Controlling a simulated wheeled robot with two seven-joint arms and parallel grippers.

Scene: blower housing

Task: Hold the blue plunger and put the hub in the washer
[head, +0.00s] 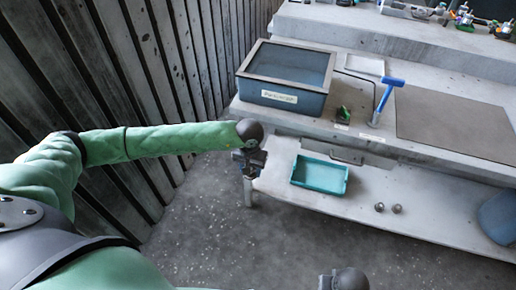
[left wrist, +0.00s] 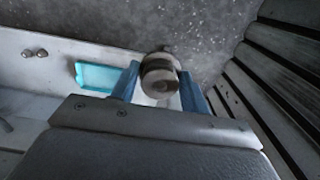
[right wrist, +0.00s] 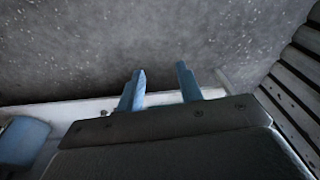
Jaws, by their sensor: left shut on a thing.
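The washer (head: 268,97) is a dark blue-grey open tank with a pale label on its front, standing on the bench. The blue plunger (head: 385,97) stands to its right with its T-shaped handle up. My left gripper (head: 249,172) is in front of and below the washer, apart from it. In the left wrist view its blue fingers are shut on a round grey metal hub (left wrist: 160,76). My right gripper (right wrist: 160,85) is open and empty, over the floor and apart from the plunger. In the head view only a dark part of my right arm shows at the bottom edge.
A teal tray (head: 320,188) and two small round metal parts (head: 388,208) are on the lower shelf (head: 345,210). A green object (head: 343,114) sits between washer and plunger. A grey mat (head: 455,125) lies right of the plunger. A slatted wall (head: 150,70) stands at left.

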